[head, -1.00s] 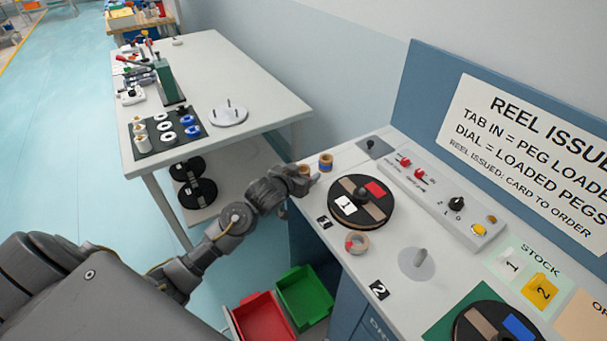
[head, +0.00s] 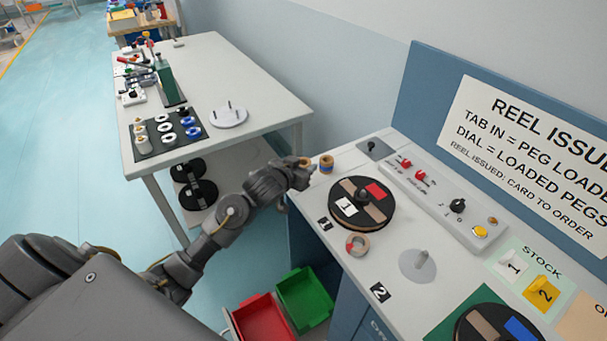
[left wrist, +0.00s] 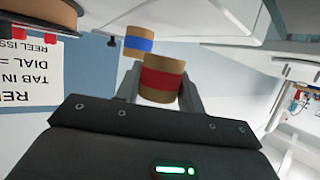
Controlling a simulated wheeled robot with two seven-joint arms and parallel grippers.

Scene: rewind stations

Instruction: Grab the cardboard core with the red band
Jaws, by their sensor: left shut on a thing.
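The cardboard core with the red band (left wrist: 161,81) is between the two fingers of my left gripper (left wrist: 160,92) in the left wrist view. The gripper is shut on it. In the head view my left gripper (head: 301,174) is at the near left corner of the station counter, and only a small tan part of the core (head: 304,161) shows past the fingers. I cannot tell whether the core is clear of the counter. A similar core with a blue band (head: 326,164) stands just beside it, also in the left wrist view (left wrist: 138,42). My right gripper is not in view.
A black reel (head: 347,215) marked 1 lies on the counter (head: 376,268) right of the gripper. Red (head: 262,318) and green (head: 303,296) bins are below. A white table (head: 262,92) stands behind.

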